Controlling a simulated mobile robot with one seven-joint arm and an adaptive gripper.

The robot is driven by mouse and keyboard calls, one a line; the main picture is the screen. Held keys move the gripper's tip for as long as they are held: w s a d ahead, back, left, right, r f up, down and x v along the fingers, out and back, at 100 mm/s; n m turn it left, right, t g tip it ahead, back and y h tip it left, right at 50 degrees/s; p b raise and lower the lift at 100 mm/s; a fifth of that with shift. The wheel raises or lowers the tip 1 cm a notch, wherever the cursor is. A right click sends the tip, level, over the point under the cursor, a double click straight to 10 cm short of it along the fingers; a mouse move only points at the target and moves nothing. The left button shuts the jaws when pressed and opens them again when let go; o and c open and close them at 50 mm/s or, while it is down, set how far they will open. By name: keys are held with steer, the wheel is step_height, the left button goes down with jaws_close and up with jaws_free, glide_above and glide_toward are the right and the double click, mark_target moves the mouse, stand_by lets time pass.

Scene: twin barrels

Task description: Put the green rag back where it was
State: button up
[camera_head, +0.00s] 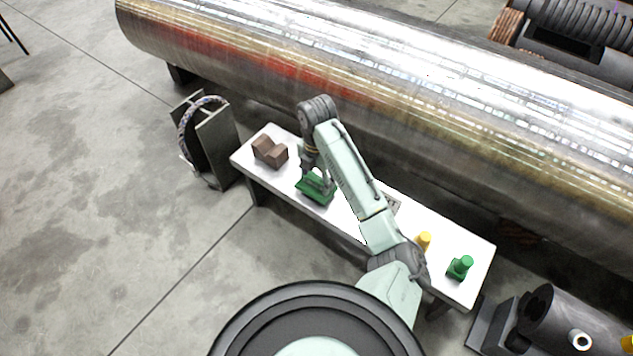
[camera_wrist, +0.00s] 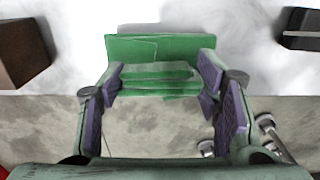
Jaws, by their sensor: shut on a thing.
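The green rag (camera_head: 314,190) is at the front edge of the white bench, left of its middle. In the wrist view the green rag (camera_wrist: 180,50) shows as a flat green sheet with a folded ridge. My gripper (camera_head: 321,180) is right over it, pointing down. In the wrist view my gripper (camera_wrist: 160,82) has its purple-padded fingers on both sides of the ridge, shut on it. I cannot tell whether the rag touches the bench or is slightly above it.
The white bench (camera_head: 455,292) also holds a brown block (camera_head: 270,152) at the left, a yellow piece (camera_head: 424,240) and a green piece (camera_head: 460,268) at the right. A large metal cylinder (camera_head: 400,70) lies close behind. Floor in front at left is clear.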

mark_target(316, 178)
steer(key=shift+f, duration=0.8)
steer(key=shift+f, duration=0.1)
steer(key=o, duration=1.1)
step_height(316, 178, up, 12)
steer(key=p, duration=0.3)
steer(key=shift+a, duration=0.1)
